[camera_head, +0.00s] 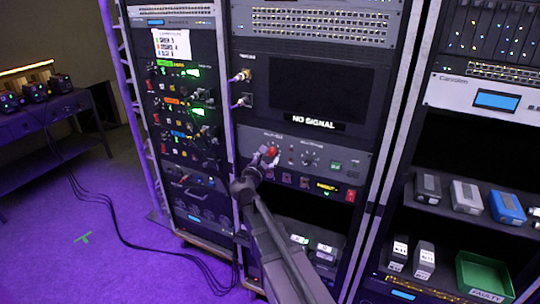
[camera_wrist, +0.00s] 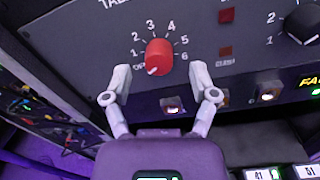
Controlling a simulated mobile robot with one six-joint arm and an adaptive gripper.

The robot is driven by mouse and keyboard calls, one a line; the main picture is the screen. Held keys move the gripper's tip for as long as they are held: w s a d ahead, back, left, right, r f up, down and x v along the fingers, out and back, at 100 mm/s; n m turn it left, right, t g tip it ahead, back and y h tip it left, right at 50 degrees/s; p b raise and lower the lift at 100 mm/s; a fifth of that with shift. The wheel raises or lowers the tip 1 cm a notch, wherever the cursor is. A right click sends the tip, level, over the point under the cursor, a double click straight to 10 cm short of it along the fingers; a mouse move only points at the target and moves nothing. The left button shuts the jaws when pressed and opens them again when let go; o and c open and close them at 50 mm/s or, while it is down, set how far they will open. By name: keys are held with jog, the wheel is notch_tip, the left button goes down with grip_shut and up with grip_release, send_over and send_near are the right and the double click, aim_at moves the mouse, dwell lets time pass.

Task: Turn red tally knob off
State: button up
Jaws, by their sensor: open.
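The red tally knob (camera_wrist: 159,57) sits on a dark rack panel (camera_wrist: 95,60) with a dial numbered 1 to 6 and an "OFF" mark at lower left. Its pale pointer line faces lower left, close to the "OFF" mark. The knob also shows in the head view (camera_head: 271,151). My gripper (camera_wrist: 160,78) is open, with one finger on each side and slightly below the knob. The fingers look apart from it. In the head view my gripper (camera_head: 262,158) is at the panel beside the knob, partly hidden by my arm.
A black knob (camera_wrist: 303,22) with its own dial is to the right. Lit switches (camera_wrist: 172,105) line the panel's lower edge. A "NO SIGNAL" screen (camera_head: 315,92) is above. A shelf of boxes (camera_head: 467,195) stands right; floor at left (camera_head: 110,210) holds cables.

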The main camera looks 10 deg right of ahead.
jog(key=v, duration=0.9)
jog(key=shift+s, duration=0.3)
jog(key=s+d+f+m+g+y+p, duration=0.1)
jog(key=s+d+f+m+g, duration=0.4)
jog(key=m, duration=0.3)
jog(key=s+d+f+m+g+y, duration=0.1)
jog(key=s+d+f+m+g, duration=0.2)
jog(key=d+f+m+g, duration=0.25)
jog(key=s+a+f+m+g+y, duration=0.2)
jog(key=s+f+m+y, duration=0.1)
jog(key=s+m+y, duration=0.1)
jog(key=s+a+f+m+g+y+p, duration=0.1)
jog(key=s+f+m+g+y, duration=0.1)
jog(key=s+m, duration=0.4)
jog(key=shift+s+a+f+m+y, duration=0.4)
jog(key=shift+f+m+y, duration=0.15)
jog(key=shift+m+y, duration=0.75)
jog(key=shift+g, duration=0.25)
